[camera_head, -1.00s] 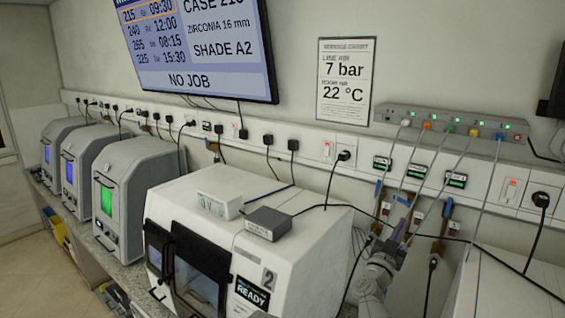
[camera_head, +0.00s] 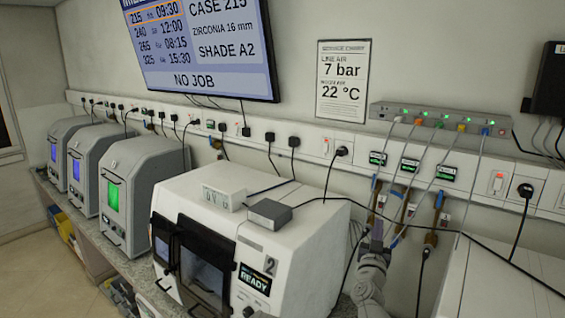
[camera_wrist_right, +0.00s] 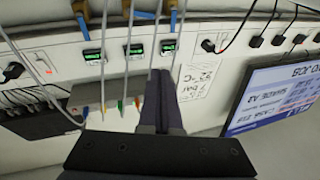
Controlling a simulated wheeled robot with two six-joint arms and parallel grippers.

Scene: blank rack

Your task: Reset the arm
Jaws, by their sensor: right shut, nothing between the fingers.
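My right arm rises at the lower right of the head view, beside the right side of the white milling machine (camera_head: 310,235). Its gripper (camera_head: 376,236) points up toward the wall and is shut and empty. In the right wrist view the dark fingers (camera_wrist_right: 160,92) are together, with nothing between them. Behind them are hanging cables and the wall hub (camera_wrist_right: 110,92), which appear upside down. My left gripper is in neither view.
A grey box (camera_head: 269,214) and a small display (camera_head: 222,198) sit on the machine. Black cables cross near my right arm. The wall hub (camera_head: 440,117) has cables hanging down. Grey furnaces (camera_head: 140,180) line the left counter. A white unit (camera_head: 500,280) stands at right.

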